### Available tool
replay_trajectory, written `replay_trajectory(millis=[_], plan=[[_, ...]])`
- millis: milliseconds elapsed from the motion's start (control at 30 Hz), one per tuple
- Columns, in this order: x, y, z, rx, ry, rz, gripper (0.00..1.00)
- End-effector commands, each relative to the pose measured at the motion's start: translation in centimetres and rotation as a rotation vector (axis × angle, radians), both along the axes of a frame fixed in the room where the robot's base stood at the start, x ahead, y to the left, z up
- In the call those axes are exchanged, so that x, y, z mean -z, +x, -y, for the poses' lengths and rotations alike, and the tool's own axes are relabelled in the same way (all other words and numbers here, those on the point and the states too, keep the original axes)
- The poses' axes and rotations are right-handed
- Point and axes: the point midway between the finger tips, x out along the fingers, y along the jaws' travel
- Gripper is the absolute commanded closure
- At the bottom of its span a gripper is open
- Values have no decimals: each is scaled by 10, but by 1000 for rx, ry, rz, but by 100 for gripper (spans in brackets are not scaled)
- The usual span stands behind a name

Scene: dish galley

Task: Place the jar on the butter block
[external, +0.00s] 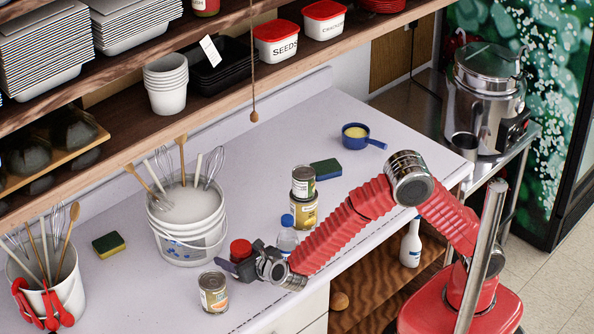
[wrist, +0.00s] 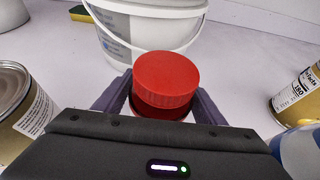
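The jar (external: 241,249) has a red screw lid, and the lid also shows up close in the wrist view (wrist: 165,80). My gripper (external: 240,264) is at the jar, low over the counter. In the wrist view its two dark fingers (wrist: 163,108) flank the jar, with no clear gap on either side, so it looks shut on it. The jar's lower part is hidden, and I cannot tell whether it touches the counter. A blue handled cup (external: 372,142) at the back holds something yellow (external: 356,132). I cannot make out a separate butter block for certain.
A white bucket of utensils (external: 188,228) stands just behind the jar. A can (external: 213,293) is at the front left. A sponge (external: 325,169) lies before the cup. The back counter is mostly clear.

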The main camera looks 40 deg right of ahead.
Motion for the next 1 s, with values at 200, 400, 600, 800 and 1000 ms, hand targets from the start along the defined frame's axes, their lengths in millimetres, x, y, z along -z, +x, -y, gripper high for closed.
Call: replay_trajectory(millis=[200, 400, 600, 800, 1000], plan=[[0, 0, 0, 0, 0, 0, 28], [-1, -2, 0, -1, 0, 0, 28], [-7, -16, -2, -2, 1, 1, 28], [-21, -45, -2, -3, 2, 2, 28], [-34, -77, -3, -3, 1, 1, 28]])
